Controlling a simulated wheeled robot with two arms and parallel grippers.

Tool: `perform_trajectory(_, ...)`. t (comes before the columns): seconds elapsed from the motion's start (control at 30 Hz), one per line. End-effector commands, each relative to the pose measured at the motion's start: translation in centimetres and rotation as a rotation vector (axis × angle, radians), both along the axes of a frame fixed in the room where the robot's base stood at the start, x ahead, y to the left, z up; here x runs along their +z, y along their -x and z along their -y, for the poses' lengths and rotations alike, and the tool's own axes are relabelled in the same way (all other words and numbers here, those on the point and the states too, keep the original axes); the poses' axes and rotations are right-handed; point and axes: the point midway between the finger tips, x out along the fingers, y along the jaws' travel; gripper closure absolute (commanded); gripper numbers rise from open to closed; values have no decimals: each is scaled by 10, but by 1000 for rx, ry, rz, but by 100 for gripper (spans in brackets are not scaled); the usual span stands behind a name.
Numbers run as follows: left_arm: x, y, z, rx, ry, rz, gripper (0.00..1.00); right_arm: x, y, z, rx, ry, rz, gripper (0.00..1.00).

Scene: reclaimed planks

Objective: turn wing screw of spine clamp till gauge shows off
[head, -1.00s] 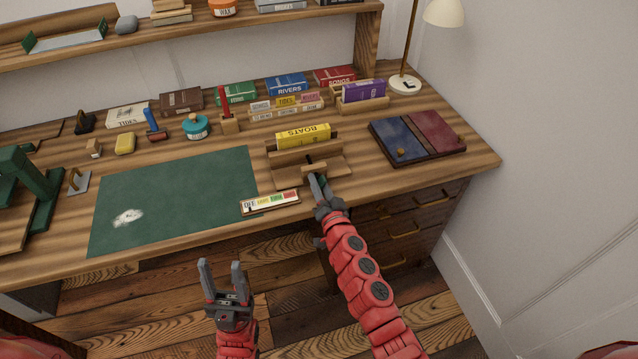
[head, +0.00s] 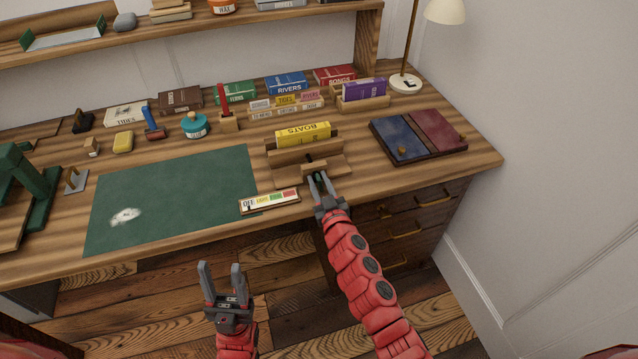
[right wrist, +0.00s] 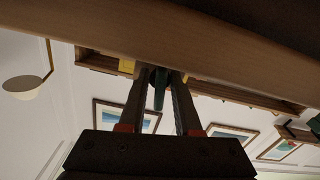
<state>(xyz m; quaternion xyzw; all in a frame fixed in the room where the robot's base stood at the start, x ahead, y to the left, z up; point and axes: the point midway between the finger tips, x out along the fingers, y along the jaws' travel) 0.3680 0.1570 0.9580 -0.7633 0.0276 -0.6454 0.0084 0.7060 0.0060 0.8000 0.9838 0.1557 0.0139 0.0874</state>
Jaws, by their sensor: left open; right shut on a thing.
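The wooden spine clamp (head: 283,172) stands near the front edge of the desk and holds the yellow BOATS book (head: 303,134). My right gripper (head: 316,179) is shut on the dark green wing screw at the clamp's front. The wing screw (right wrist: 158,88) shows between the two fingers in the right wrist view. The gauge (head: 269,201) is a pale strip with OFF, yellow, green and red fields, left of the gripper. Its pointer is too small to read surely, but a dark mark seems to lie by OFF. My left gripper (head: 224,287) is open and empty in front of the desk.
A green mat (head: 170,200) with a white patch lies left of the clamp. A blue and dark red board (head: 420,136) lies to the right. Several books, small tools and a lamp (head: 405,82) stand along the back.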

Motion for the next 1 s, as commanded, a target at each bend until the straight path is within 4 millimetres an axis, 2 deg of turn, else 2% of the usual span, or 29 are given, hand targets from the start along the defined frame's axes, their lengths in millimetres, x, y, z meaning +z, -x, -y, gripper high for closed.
perform_trajectory(1.0, -27, 0, 0, 0, 0, 0, 50, -3, 1, -1, 4, 922, 299, 100)
